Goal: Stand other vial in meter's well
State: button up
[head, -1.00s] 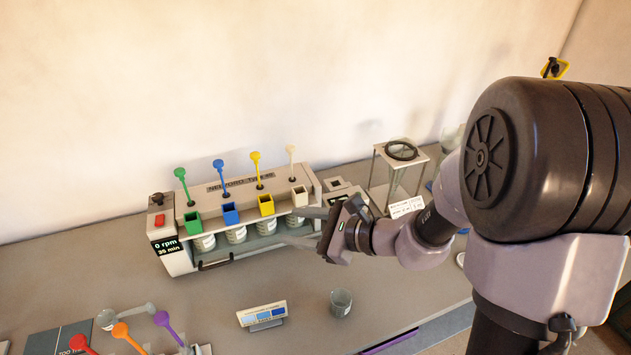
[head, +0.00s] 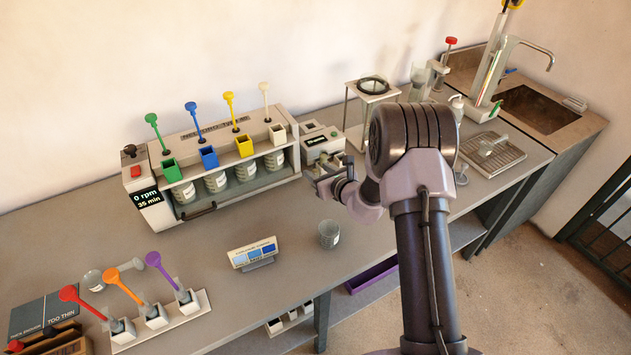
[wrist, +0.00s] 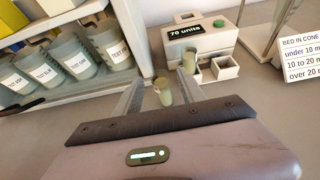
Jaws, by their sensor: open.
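The meter (wrist: 192,35) stands on the counter and its display reads 70 units. It also shows in the head view (head: 322,142), just beyond my gripper. The right square holder (wrist: 226,67) looks empty. Another vial (wrist: 162,92) shows between the fingers of my gripper (wrist: 160,84), which are open; its base is partly hidden by the gripper body. My gripper also shows in the head view (head: 326,176), low in front of the meter.
The stirrer machine (head: 215,165) with labelled jars stands left of the meter. A glass cone stand (head: 368,90) and a card (wrist: 301,60) are to the right.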

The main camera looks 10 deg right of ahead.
jog(key=x, duration=0.2)
jog(key=shift+w+f, duration=0.2)
jog(key=shift+w, duration=0.05)
grip_shut()
jog(key=shift+r, duration=0.1)
